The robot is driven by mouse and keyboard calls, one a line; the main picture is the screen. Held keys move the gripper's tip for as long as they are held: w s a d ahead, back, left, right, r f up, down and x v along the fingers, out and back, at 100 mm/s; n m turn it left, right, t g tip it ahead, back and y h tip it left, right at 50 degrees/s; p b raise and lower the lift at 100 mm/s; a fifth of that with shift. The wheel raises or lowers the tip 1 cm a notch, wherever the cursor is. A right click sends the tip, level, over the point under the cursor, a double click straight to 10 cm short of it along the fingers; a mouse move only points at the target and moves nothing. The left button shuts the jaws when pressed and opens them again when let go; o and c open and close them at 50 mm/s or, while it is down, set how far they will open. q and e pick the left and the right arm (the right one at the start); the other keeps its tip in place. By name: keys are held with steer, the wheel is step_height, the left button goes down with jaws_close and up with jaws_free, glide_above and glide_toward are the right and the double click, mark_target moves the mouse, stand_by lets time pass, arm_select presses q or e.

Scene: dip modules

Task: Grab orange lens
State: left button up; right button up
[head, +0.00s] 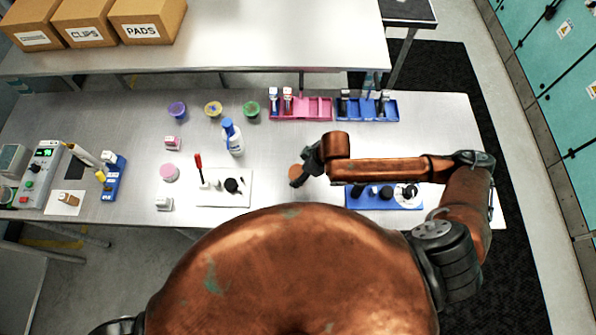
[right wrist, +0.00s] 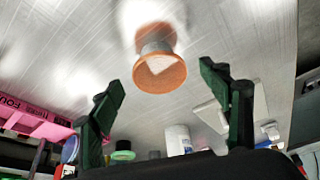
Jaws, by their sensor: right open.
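The orange lens (head: 294,170) sits on the grey table near the middle, partly hidden by my right gripper (head: 303,172) in the head view. In the right wrist view the orange lens (right wrist: 160,76) looks like a small spool with orange ends and a grey middle. It shows between and beyond the two dark green fingers of my right gripper (right wrist: 161,79). The fingers are spread apart, with a gap on both sides of the lens, and hold nothing. Whether the fingertips reach level with the lens I cannot tell. My left gripper is out of view.
A white board (head: 238,198) with a red screwdriver and small dark parts lies left of the lens. A blue tray (head: 356,203) lies right, under my right arm. A spray bottle (head: 233,140), a pink rack (head: 316,106) and a blue rack (head: 384,112) stand farther back.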

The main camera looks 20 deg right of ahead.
steer(key=c, duration=1)
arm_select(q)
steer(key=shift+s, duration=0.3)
arm_select(e)
steer(key=shift+c, duration=0.2)
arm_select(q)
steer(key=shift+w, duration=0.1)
